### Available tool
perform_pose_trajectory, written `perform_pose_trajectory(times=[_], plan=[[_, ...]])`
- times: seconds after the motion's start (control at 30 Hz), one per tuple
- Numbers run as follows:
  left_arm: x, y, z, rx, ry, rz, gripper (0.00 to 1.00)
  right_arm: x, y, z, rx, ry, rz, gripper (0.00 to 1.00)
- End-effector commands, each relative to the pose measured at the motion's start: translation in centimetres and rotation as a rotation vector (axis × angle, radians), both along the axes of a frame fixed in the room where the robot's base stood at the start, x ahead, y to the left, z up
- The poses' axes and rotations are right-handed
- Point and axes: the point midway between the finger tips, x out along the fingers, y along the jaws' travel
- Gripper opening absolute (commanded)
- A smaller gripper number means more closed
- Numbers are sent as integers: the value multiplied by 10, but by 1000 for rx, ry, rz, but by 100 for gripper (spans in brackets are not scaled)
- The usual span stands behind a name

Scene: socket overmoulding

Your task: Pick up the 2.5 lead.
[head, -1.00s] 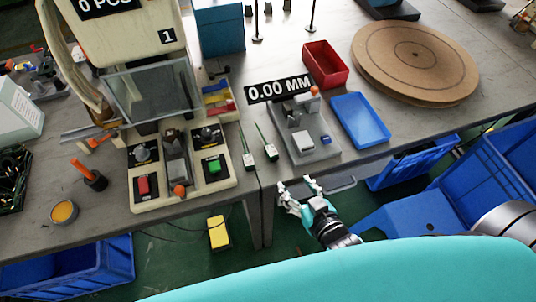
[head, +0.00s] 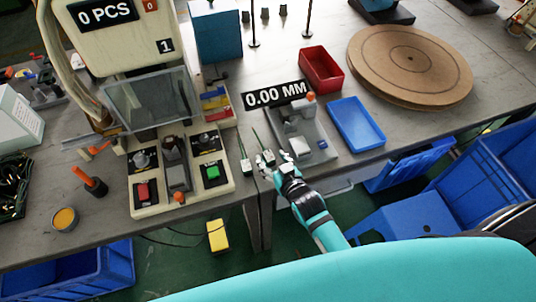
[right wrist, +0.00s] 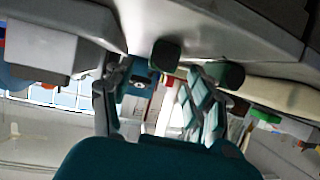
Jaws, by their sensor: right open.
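Two thin green leads with pale plug ends lie side by side at the table's front edge: the left lead (head: 246,164) and the right lead (head: 269,156). I cannot read which one is the 2.5 lead. My right gripper (head: 271,163) is open at the front end of the right lead, and its fingers partly cover that plug. Whether they touch it I cannot tell. The right wrist view shows the spread fingers of the right gripper (right wrist: 160,92) close under the table, with no lead clearly visible between them. My left gripper is not in view.
The grey measuring fixture (head: 314,147) stands just right of the leads, with a blue tray (head: 357,124) and a red bin (head: 321,66) beyond. The press control base (head: 152,208) is close on the left. A round brown board (head: 410,62) lies at the back right.

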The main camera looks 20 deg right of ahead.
Motion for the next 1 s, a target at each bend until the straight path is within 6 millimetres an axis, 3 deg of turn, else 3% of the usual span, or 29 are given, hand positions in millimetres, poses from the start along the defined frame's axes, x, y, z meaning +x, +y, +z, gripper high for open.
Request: perform_pose_trajectory(times=[0.17,0.47,0.87,1.0], plan=[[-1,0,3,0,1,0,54,22,3,-7,1,-1,0,56],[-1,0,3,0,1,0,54,25,3,-10,0,0,0,54],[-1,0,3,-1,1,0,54,25,3,-9,0,0,0,2],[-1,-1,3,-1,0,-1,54,25,3,-9,0,0,0,0]])
